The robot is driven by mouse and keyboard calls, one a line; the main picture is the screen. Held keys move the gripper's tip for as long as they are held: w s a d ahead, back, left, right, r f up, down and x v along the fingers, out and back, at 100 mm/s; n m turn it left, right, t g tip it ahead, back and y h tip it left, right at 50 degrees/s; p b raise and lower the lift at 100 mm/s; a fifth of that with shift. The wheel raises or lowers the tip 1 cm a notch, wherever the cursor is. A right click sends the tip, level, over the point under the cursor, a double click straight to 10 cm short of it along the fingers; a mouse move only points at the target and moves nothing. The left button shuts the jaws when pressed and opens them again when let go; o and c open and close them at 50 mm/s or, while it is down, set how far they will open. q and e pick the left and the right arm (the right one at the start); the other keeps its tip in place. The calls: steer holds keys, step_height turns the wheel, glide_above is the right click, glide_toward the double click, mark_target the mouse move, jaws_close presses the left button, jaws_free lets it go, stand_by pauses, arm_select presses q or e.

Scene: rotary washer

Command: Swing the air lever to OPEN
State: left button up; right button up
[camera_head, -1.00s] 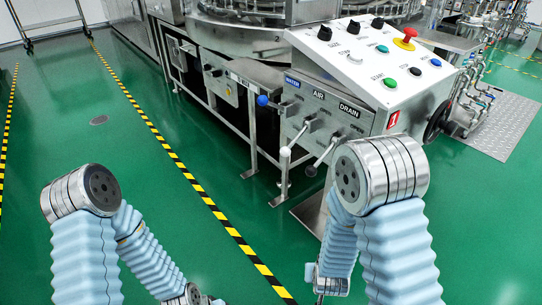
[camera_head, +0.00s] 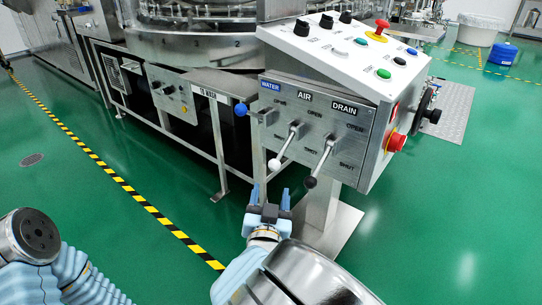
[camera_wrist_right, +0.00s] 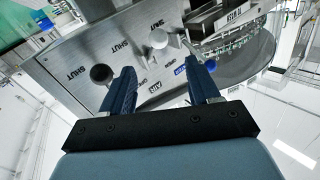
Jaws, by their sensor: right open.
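The air lever (camera_head: 286,144) is on the steel panel under the AIR label. It points down and left, and its white ball knob (camera_head: 274,164) is at the lower end, on the SHUT side. My right gripper (camera_head: 270,194) is open and empty just below the white knob in the head view. In the right wrist view the white knob (camera_wrist_right: 158,38) is ahead of and between the spread fingers of the right gripper (camera_wrist_right: 160,72), with no contact visible. My left gripper is not in view.
The drain lever's black knob (camera_head: 311,182) is close on the right. The water lever's blue knob (camera_head: 241,109) is up on the left. A sloped button console (camera_head: 345,62) with a red emergency stop tops the panel.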

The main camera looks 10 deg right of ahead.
mark_target(274, 170)
steer(key=x, duration=0.7)
steer(key=b+x, duration=0.1)
steer(key=x, duration=0.3)
steer(key=shift+d+f, duration=0.1)
steer(key=shift+f, duration=0.3)
steer(key=shift+w+d, duration=0.15)
steer(key=shift+w, duration=0.3)
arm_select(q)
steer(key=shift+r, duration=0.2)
arm_select(e)
jaws_close()
